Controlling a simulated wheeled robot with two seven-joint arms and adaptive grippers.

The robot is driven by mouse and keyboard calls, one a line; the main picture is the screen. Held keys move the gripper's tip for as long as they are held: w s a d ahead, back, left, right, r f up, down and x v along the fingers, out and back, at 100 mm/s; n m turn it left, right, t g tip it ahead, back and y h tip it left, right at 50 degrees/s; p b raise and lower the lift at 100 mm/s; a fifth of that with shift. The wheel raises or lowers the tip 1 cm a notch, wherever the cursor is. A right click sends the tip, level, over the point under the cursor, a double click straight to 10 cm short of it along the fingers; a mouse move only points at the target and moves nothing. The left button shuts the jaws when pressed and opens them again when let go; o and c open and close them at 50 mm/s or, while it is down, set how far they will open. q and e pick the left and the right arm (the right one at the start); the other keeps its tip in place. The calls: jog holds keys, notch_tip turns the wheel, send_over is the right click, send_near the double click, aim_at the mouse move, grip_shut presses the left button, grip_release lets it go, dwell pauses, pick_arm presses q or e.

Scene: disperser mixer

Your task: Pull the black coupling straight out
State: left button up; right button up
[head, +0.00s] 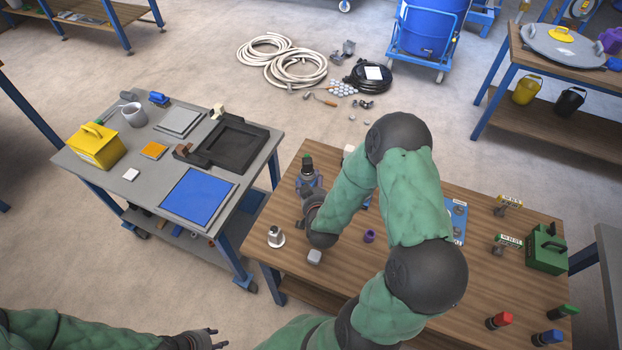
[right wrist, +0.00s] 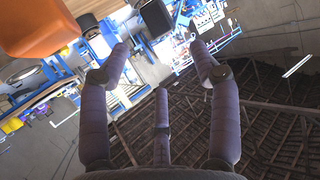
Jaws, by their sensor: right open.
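A black cylindrical part with a green band (head: 307,164), which looks like the coupling, stands upright on a blue-grey fitting (head: 308,183) at the wooden table's far left corner. My right gripper (head: 311,197) is beside this fitting, partly hidden by its own wrist; I cannot tell whether it touches. In the right wrist view its fingers (right wrist: 160,62) are spread with nothing between them. A dark block (right wrist: 155,18) shows beyond them; I cannot tell whether it is the coupling. My left gripper (head: 214,339) is low at the left, fingers apart and empty, far from the coupling.
The wooden table (head: 480,262) also bears a silver-white fitting (head: 276,237), a purple part (head: 369,236), a green box (head: 547,249) and red-capped (head: 499,320) and blue-capped (head: 548,337) black couplings. A grey table (head: 225,203) stands at left. My right arm covers the wooden table's middle.

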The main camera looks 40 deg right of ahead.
aim_at(308, 167)
jog(key=b+x, duration=0.1)
jog(key=x, duration=0.9)
jog(key=shift+s, duration=0.15)
grip_shut()
jog(key=shift+a, duration=0.15)
jog(key=c, duration=0.7)
grip_release()
jog(key=shift+s+f, duration=0.1)
grip_shut()
jog(key=shift+r, duration=0.25)
